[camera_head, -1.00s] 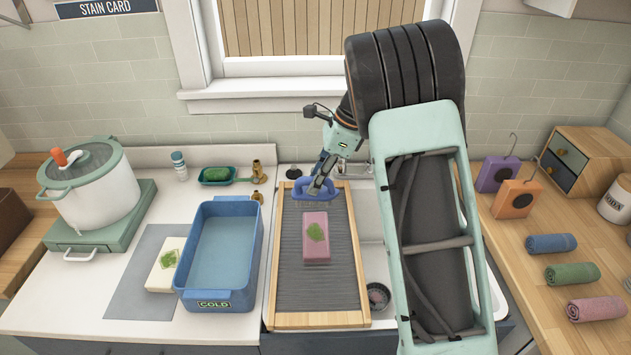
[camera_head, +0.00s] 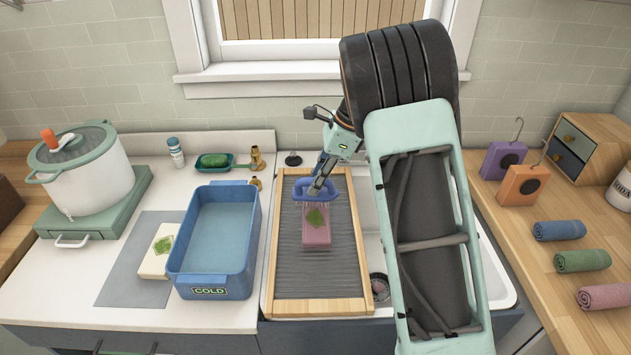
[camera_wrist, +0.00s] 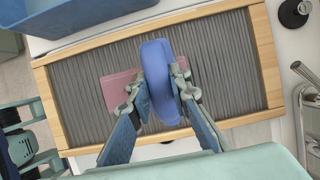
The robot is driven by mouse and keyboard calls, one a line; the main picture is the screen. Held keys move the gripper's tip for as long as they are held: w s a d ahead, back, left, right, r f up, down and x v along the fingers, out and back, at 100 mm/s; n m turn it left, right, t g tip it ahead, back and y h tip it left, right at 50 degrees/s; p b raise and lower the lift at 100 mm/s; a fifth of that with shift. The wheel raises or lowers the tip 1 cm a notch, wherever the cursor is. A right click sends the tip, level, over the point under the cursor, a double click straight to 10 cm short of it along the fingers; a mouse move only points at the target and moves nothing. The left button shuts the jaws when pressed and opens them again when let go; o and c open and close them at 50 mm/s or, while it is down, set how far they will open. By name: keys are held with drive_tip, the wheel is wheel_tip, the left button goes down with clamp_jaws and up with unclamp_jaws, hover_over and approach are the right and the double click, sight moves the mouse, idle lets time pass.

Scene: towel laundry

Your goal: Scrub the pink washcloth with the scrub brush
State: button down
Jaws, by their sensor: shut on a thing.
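The pink washcloth (camera_head: 316,235) lies flat on the grey ribbed washboard (camera_head: 279,262) with its wooden frame, and a green stain (camera_head: 315,217) shows on it. My gripper (camera_head: 320,186) is shut on the blue scrub brush (camera_head: 313,199). The brush is over the far end of the washcloth and hides that end; I cannot tell if the bristles touch it. In the wrist view my gripper (camera_wrist: 162,90) has its fingers on both sides of the brush (camera_wrist: 159,62), and part of the washcloth (camera_wrist: 117,88) shows left of it.
A blue tub marked COLD (camera_head: 212,292) stands left of the washboard. A pot (camera_head: 90,178) is at far left. Rolled towels (camera_head: 583,260) lie on the right counter. My arm covers much of the sink.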

drive_tip(key=shift+f+b, duration=0.45)
drive_tip(key=shift+f, duration=0.55)
idle(0.3)
drive_tip(key=shift+s+r, duration=0.15)
drive_tip(key=shift+s, duration=3.65)
drive_tip(key=shift+w+p, duration=1.2)
drive_tip(key=shift+w, duration=1.1)
drive_tip(key=shift+w+f+p, duration=0.2)
drive_tip(key=shift+w+p, duration=0.45)
drive_tip(key=shift+w, duration=0.8)
wheel_tip(320, 180, up, 6)
drive_tip(key=p, duration=0.4)
